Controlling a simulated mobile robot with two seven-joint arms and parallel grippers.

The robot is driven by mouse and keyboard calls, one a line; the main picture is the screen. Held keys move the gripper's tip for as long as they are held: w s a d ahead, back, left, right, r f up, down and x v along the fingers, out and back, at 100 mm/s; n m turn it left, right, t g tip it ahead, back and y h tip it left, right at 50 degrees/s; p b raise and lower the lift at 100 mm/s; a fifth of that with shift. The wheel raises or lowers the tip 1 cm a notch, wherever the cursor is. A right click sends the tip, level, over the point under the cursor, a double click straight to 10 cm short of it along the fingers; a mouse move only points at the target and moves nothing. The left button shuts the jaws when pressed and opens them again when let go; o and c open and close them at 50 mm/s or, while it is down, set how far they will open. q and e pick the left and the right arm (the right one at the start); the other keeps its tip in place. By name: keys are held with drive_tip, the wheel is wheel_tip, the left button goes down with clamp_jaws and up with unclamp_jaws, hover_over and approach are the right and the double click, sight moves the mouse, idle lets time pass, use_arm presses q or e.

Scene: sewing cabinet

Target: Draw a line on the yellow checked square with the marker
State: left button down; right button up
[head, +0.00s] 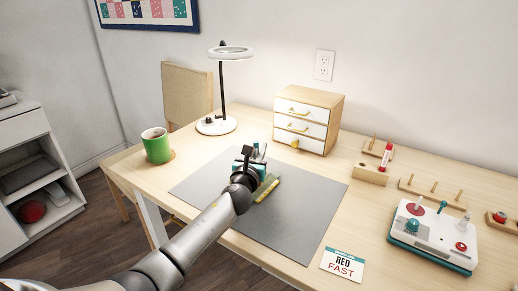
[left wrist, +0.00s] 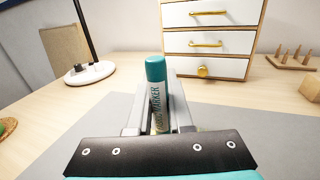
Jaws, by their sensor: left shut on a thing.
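The teal-capped marker (left wrist: 157,95) stands roughly upright between the fingers of my left gripper (left wrist: 160,115) in the left wrist view. The lettering "MARKER" shows on its side. In the head view my left gripper (head: 250,162) is over the grey mat (head: 295,222), shut on the marker. The yellow checked square (head: 267,187) lies on the mat, just right of the gripper, and is partly hidden by the gripper and arm. My right gripper is not in view.
A small drawer cabinet (head: 308,120) and a ring lamp (head: 217,124) stand behind the mat. A green mug (head: 157,148) is at left. A red-labelled card (head: 342,265), a white control box (head: 433,238) and peg racks (head: 433,193) are at right.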

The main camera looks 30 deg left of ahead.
use_arm(q)
drive_tip(key=shift+s+a+p, duration=0.2)
drive_tip(key=shift+s+p, duration=0.75)
drive_tip(key=shift+s, duration=0.75)
idle(1.4)
drive_tip(key=shift+s+a+p, duration=0.15)
drive_tip(key=shift+s+p, duration=0.4)
drive_tip(key=shift+s, duration=0.75)
idle(0.9)
drive_tip(key=shift+r+p, duration=0.3)
drive_tip(key=shift+p, duration=0.05)
idle(0.9)
drive_tip(key=shift+r+p, duration=2.2)
drive_tip(key=shift+p, duration=0.1)
